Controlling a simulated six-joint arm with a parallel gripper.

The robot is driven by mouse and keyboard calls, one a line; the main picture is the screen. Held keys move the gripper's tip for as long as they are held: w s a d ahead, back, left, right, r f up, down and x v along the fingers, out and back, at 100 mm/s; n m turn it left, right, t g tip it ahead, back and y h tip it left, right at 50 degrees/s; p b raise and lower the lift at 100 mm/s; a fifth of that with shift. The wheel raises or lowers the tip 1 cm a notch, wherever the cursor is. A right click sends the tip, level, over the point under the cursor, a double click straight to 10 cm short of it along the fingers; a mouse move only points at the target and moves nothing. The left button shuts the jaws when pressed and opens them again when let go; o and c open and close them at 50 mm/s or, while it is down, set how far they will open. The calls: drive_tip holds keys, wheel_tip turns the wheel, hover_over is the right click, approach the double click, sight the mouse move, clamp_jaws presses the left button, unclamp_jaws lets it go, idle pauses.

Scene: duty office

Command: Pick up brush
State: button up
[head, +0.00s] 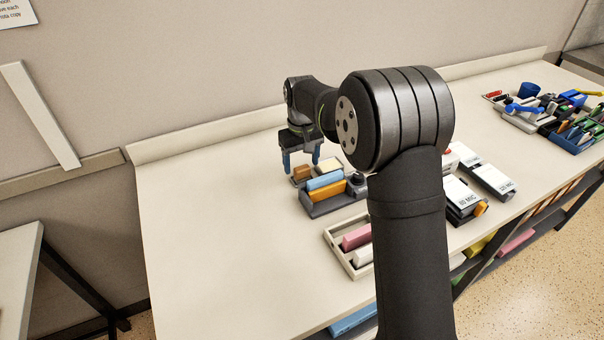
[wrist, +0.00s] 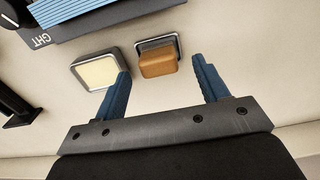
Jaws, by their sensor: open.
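A small brown block (wrist: 158,62), which looks like the wooden-backed brush, sits in a small grey holder (wrist: 171,41) on the worktop. It also shows in the head view (head: 301,173), just below my gripper (head: 301,166). In the wrist view my gripper (wrist: 161,70) has its two blue fingers spread and nothing between them that it grips. The brown block lies between and slightly beyond the fingertips, apart from them as far as I can tell. Bristles are not visible.
A cream pad in a grey tray (wrist: 98,71) sits close beside the left finger. A grey organizer with blue and orange blocks (head: 325,205) stands in front. The worktop's left side is clear.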

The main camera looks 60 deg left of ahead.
sight(302, 167)
drive_tip(key=shift+f, duration=1.6)
drive_tip(key=shift+c, duration=0.5)
drive_tip(key=c, duration=0.9)
drive_tip(key=shift+c, duration=0.3)
drive_tip(key=shift+r, duration=0.5)
drive_tip(key=r, duration=0.3)
drive_tip(key=shift+w+d+r, duration=0.25)
drive_tip(key=shift+w+r, duration=0.05)
drive_tip(key=shift+r, duration=0.05)
drive_tip(key=w+d+r, duration=0.6)
drive_tip(key=w+d, duration=0.1)
drive_tip(key=shift+w+d+r, duration=0.2)
drive_tip(key=shift+w+d, duration=0.2)
